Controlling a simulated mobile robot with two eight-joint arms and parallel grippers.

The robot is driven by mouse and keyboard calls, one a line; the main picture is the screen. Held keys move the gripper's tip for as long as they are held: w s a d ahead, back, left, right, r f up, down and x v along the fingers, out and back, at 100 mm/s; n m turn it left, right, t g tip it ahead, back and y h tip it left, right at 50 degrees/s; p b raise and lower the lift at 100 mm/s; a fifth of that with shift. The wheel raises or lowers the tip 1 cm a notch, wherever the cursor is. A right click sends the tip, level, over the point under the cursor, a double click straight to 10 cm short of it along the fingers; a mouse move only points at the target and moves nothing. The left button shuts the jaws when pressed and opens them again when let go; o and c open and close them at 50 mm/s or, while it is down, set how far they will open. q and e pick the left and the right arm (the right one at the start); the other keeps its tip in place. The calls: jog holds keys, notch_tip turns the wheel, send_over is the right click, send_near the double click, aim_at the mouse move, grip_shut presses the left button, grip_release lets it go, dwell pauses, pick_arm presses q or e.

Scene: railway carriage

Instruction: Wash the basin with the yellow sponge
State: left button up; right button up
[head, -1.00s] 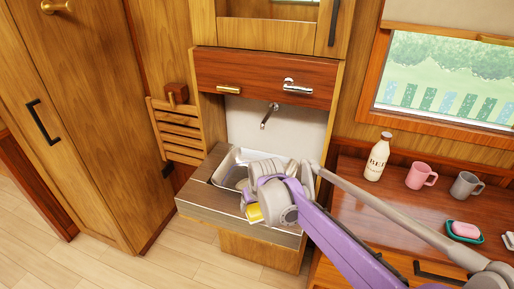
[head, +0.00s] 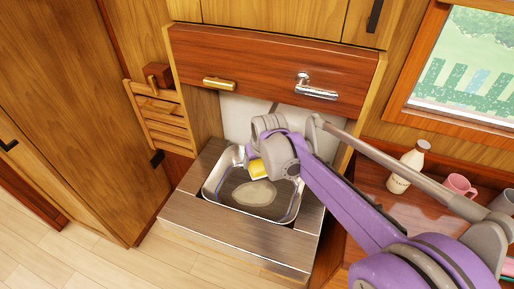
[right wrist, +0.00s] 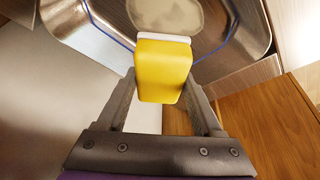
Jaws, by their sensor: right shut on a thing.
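The basin (head: 216,205) is a metal sink set in a wooden counter below a drawer-like panel. A pale patch (head: 256,193) lies on its floor; it also shows in the right wrist view (right wrist: 165,14). My right gripper (right wrist: 163,90) is shut on the yellow sponge (right wrist: 164,68), which has a white layer at its far end. In the head view the sponge (head: 258,169) is over the basin, partly hidden by my gripper. I cannot tell whether it touches the basin. My left gripper is not in view.
A brass handle (head: 219,84) and a chrome one (head: 316,88) are on the panel above the basin. A slatted wooden rack (head: 160,118) hangs to the left. A milk bottle (head: 407,167) and a pink mug (head: 459,187) stand on the right-hand counter.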

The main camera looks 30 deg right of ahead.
aim_at(255, 189)
jog(key=shift+w, duration=0.15)
jog(key=shift+f, duration=0.1)
jog(key=shift+s+f+b, duration=0.2)
jog(key=shift+f+b, duration=0.6)
jog(key=shift+f, duration=0.05)
notch_tip(255, 189, down, 3)
jog(key=shift+w+r+b, duration=0.1)
jog(key=shift+b, duration=0.95)
jog(key=shift+f, duration=0.4)
jog(key=shift+f+b, duration=2.95)
jog(key=shift+f, duration=1.3)
